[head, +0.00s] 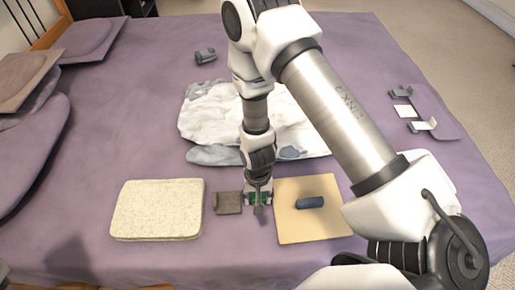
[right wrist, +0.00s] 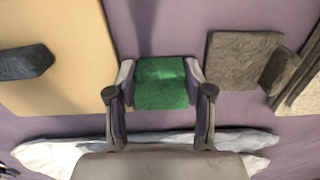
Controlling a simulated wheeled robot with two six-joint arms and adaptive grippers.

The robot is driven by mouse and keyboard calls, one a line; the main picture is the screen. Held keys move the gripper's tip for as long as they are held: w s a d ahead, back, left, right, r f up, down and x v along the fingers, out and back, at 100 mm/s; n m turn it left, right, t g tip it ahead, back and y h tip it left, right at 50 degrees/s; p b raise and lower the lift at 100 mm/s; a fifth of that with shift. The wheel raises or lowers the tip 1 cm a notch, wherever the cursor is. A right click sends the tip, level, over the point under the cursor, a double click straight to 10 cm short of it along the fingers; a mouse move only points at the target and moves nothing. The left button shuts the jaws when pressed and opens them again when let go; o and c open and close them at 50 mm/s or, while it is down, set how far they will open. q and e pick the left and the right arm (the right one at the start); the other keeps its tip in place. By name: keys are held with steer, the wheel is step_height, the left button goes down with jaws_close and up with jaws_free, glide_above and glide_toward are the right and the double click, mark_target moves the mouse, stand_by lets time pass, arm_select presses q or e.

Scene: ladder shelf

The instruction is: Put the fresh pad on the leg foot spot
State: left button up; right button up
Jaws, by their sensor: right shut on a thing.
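My right gripper (head: 258,198) comes down from above between a cream slab and a tan board. In the right wrist view the gripper (right wrist: 160,92) is shut on a green pad (right wrist: 160,82), held between its two fingertips. I cannot tell whether the pad touches the purple cloth beneath. A small grey-brown square pad (head: 228,203) lies just left of the gripper; it also shows in the right wrist view (right wrist: 238,70). Which place is the leg foot spot is not clear from the frames. My left gripper is not in view.
The cream slab (head: 158,210) lies to the left. The tan board (head: 300,228) bears a dark blue block (head: 310,202). A crumpled white and grey bundle (head: 200,112) lies behind. A purple plate (head: 430,103) with grey brackets is at right. Purple cloth (head: 130,110) is bare at left.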

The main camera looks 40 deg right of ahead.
steer(key=shift+s+f, duration=0.1)
steer(key=shift+r, duration=0.35)
step_height(320, 180, up, 10)
steer(key=p, duration=0.6)
steer(key=shift+f, duration=0.35)
steer(key=w+a+r+n+p, duration=0.1)
steer(key=w+a+r+n, duration=0.1)
steer(key=w+r, duration=0.1)
steer(key=w+a+r+n+p, duration=0.1)
steer(key=w+r+n, duration=0.1)
steer(key=w+r, duration=0.1)
steer(key=w+a+r+n, duration=0.2)
steer(key=w+r, duration=0.2)
steer(key=shift+w+a+p, duration=0.25)
steer(key=shift+a+p, duration=0.1)
steer(key=shift+p, duration=0.05)
